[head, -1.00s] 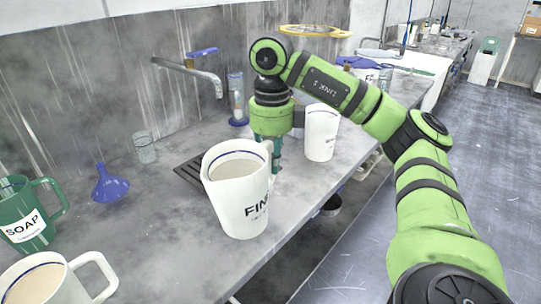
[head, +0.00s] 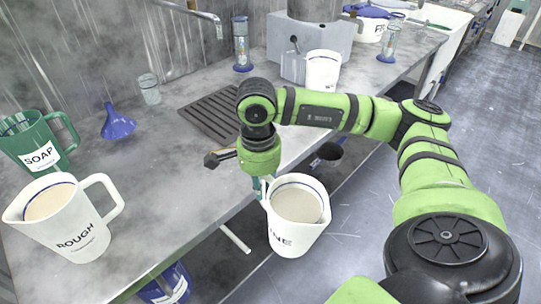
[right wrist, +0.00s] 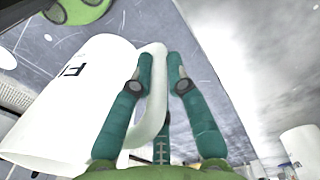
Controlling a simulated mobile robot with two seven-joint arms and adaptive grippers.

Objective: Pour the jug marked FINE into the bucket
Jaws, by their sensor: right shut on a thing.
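The white jug marked FINE (head: 290,236) holds a grey-beige liquid and looks about upright. My right gripper (head: 265,187) is shut on its handle and holds it out past the counter's front edge, above the floor. In the right wrist view the handle (right wrist: 156,105) passes between the fingers of my right gripper (right wrist: 160,65), with the jug's white wall (right wrist: 75,100) at the left. A blue container with a white label (head: 160,291) is partly seen below the counter; I cannot tell whether it is the bucket. My left gripper is out of view.
A white jug marked ROUGH (head: 75,232), a green SOAP jug (head: 30,140) and a blue funnel (head: 117,124) stand on the counter (head: 150,185) at the left. A slotted drain mat (head: 205,112) lies mid-counter. Another white jug (head: 322,72) stands by a grey machine. The floor (head: 365,225) is open at right.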

